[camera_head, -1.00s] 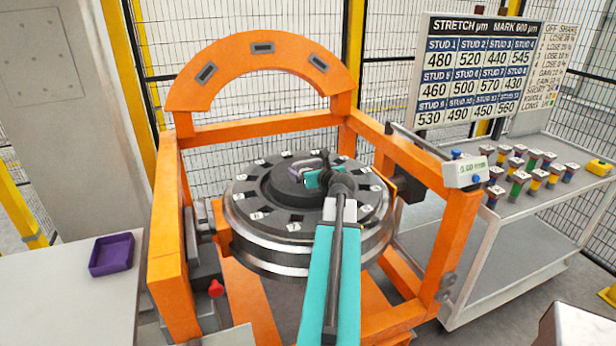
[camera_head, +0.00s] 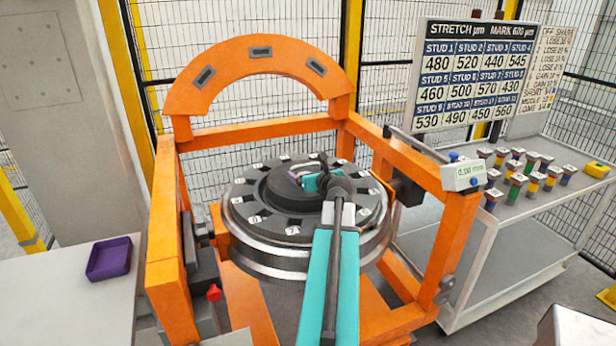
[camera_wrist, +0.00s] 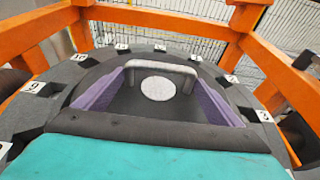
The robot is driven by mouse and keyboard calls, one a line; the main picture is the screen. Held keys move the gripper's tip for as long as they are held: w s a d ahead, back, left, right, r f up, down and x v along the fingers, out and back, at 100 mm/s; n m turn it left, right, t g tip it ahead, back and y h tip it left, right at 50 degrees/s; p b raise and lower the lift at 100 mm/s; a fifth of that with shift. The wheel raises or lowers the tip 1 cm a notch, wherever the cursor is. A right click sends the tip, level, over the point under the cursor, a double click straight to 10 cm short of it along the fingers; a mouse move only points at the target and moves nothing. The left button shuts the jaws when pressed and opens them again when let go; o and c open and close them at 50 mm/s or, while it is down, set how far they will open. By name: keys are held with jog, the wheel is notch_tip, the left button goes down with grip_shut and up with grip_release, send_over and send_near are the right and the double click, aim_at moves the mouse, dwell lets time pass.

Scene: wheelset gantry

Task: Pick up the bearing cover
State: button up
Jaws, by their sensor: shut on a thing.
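The bearing cover (camera_head: 275,187) is a dark round raised disc with a grey handle, in the middle of the wheelset in the gantry. In the wrist view the cover (camera_wrist: 135,105) shows its grey bar handle (camera_wrist: 162,66) and a pale round spot. My gripper (camera_head: 304,175) is over the cover at its handle. In the wrist view the purple fingers of my gripper (camera_wrist: 160,95) stand on both sides, at the handle's ends, shut on it. I cannot tell whether the cover is clear of the wheelset, as its underside is hidden.
Numbered tags ring the wheelset (camera_head: 262,255). An orange gantry frame (camera_head: 166,250) with an arch surrounds it closely. A purple tray (camera_head: 108,259) sits on the left table (camera_head: 60,305). A cart (camera_head: 480,265) with several coloured studs stands right, beside a number board (camera_head: 475,75).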

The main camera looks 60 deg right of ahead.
jog(key=shift+r, duration=0.15)
notch_tip(320, 180, up, 10)
jog(key=shift+b, duration=0.45)
dwell(0.9)
jog(key=shift+s, duration=0.15)
